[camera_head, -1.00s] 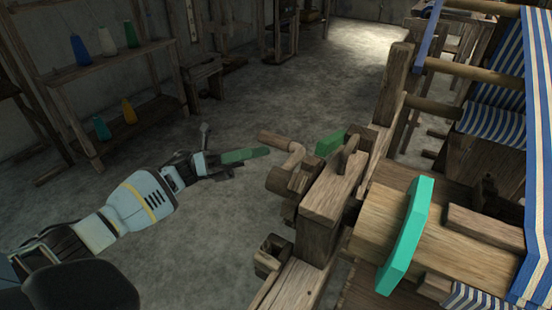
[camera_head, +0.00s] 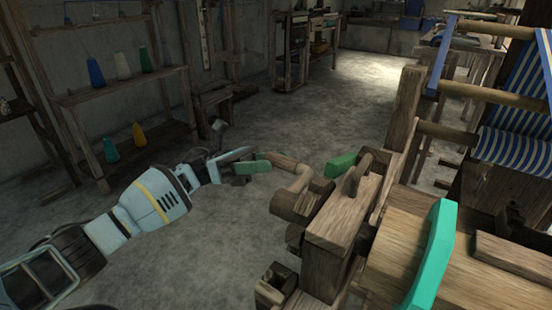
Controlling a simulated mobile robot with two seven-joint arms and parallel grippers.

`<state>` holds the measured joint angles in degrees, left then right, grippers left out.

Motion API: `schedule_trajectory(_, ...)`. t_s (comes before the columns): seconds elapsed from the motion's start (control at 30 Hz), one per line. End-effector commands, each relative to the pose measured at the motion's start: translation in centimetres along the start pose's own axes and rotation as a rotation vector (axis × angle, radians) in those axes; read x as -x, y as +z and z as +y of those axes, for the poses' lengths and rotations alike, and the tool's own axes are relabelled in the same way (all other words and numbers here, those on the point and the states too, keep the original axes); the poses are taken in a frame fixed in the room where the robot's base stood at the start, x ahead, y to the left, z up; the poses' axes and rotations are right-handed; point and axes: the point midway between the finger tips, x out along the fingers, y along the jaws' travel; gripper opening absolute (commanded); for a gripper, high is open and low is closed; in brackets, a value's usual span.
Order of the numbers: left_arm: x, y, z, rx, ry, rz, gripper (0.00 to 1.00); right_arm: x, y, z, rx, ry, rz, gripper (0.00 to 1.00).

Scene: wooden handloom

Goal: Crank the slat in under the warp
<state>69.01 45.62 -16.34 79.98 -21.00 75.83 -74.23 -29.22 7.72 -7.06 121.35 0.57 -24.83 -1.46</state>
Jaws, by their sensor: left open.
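My left gripper (camera_head: 255,162) is open, with green finger pads, at the free end of the wooden crank handle (camera_head: 287,167). In this view its tips overlap the handle's end; I cannot tell if they touch it. The crank joins the side of the wooden loom frame (camera_head: 345,222). A teal slat (camera_head: 436,255) stands at the lower right, across a wide wooden board. Blue-and-white striped warp cloth (camera_head: 525,80) hangs at the right. My right gripper is out of view.
A small green piece (camera_head: 340,166) sits beside the frame behind the crank. A shelf (camera_head: 105,95) with several coloured cones stands at the left. The loom post (camera_head: 403,110) rises right of the crank. The floor (camera_head: 310,115) behind the crank is clear.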

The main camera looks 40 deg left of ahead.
Motion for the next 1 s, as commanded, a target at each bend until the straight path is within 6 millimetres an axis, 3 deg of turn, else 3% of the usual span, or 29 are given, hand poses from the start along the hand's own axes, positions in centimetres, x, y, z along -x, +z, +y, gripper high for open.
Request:
schedule_trajectory(0.2,-2.0,0.0,0.0,0.000,-0.001,0.000,0.45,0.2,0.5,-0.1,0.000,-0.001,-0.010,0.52)
schedule_trajectory(0.53,-2.4,0.0,0.0,0.001,0.001,0.000,0.45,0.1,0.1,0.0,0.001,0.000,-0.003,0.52)
schedule_trajectory(0.87,-2.3,0.0,0.0,0.001,0.001,-0.001,0.02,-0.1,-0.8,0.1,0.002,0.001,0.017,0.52)
schedule_trajectory(1.0,-2.3,0.0,0.0,0.001,0.001,-0.001,0.00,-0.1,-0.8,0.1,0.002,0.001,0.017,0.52)
